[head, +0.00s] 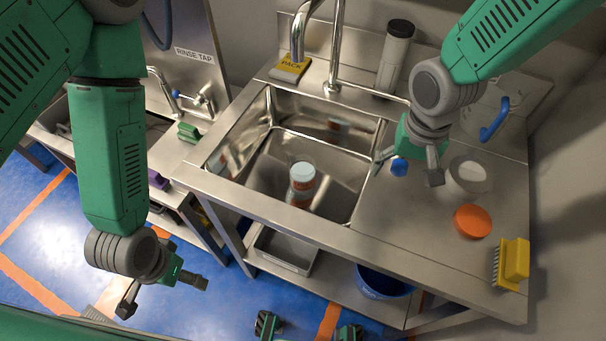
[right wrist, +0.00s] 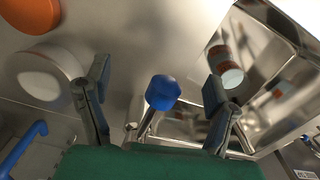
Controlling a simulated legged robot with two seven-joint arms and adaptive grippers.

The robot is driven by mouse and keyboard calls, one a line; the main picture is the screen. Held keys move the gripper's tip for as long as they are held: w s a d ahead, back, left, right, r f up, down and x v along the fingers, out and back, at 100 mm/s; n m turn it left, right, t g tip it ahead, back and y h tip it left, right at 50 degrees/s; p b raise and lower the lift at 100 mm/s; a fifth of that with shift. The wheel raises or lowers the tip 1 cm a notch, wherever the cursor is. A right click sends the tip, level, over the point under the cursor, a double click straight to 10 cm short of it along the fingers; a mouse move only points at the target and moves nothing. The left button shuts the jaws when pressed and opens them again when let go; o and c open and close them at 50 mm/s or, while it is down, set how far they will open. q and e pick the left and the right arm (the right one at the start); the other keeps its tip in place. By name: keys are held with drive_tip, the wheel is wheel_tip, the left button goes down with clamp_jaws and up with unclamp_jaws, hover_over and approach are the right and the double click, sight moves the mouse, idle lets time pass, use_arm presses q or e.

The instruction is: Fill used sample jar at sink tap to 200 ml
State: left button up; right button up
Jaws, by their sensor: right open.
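The sample jar (head: 302,178), with a pale top and orange label, stands upright in the sink basin (head: 232,155); it also shows in the right wrist view (right wrist: 226,68). The chrome tap spout (head: 298,42) curves above the basin's back edge. A blue knob (head: 399,168) on a metal rod is right of the basin. My right gripper (head: 410,168) is open at this knob; in the right wrist view the knob (right wrist: 162,92) sits between the spread fingers, apart from both. My left gripper (head: 160,290) is open and empty, low at the left over the floor.
On the right counter are an orange lid (head: 473,221), a round pale dish (head: 470,174), a yellow brush (head: 514,260) and a blue handle (head: 495,120). A black-capped cylinder (head: 394,62) and yellow pack (head: 290,68) stand behind the sink. The front counter strip is clear.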

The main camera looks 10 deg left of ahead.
drive_tip(key=r+p, duration=0.7)
drive_tip(key=shift+a+r, duration=0.15)
drive_tip(key=shift+a, duration=0.05)
drive_tip(key=shift+d, duration=0.1)
wheel_tip(320, 180, up, 12)
drive_tip(key=shift+f, duration=0.2)
idle(0.4)
